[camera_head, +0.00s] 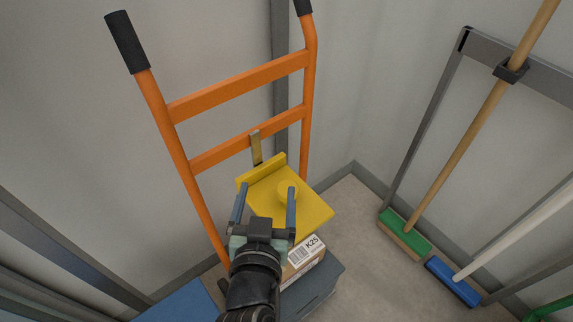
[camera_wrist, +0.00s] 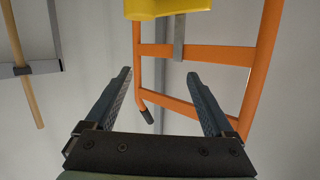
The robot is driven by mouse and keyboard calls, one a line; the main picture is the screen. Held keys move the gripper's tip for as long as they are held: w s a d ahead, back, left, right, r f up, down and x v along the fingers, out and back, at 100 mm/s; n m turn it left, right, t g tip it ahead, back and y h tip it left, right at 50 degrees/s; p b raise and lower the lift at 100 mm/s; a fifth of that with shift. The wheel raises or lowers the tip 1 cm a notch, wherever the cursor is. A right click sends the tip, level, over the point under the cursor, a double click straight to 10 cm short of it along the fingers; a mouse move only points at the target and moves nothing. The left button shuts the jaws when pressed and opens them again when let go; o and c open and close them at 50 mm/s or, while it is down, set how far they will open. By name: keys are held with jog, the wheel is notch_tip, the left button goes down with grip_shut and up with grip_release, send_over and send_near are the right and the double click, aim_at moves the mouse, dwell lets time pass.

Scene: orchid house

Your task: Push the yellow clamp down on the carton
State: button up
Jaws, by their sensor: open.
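The clamp's edge also shows at the top of the wrist view (camera_wrist: 165,7). My gripper (camera_head: 264,192) is open and empty, in front of or above the clamp in the head view, with its fingers either side of part of the plate. It also shows in the wrist view (camera_wrist: 158,75). My arm hides much of the carton.
An orange hand truck (camera_head: 237,88) stands behind the clamp, with a metal strip (camera_head: 255,146) on its crossbar. A grey-blue case (camera_head: 316,288) lies under the carton. A green broom (camera_head: 405,235) and a blue broom (camera_head: 453,282) stand at right. Bare floor (camera_head: 350,215) lies between.

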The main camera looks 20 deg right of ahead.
jog(key=g+p, duration=0.2)
jog(key=p, duration=0.1)
send_near(284, 194)
jog(key=s, duration=0.1)
jog(key=shift+h, duration=0.4)
jog(key=x, duration=1.2)
jog(key=shift+w+f, duration=0.1)
jog(key=shift+w, duration=0.2)
grip_shut()
jog(key=shift+b, duration=0.3)
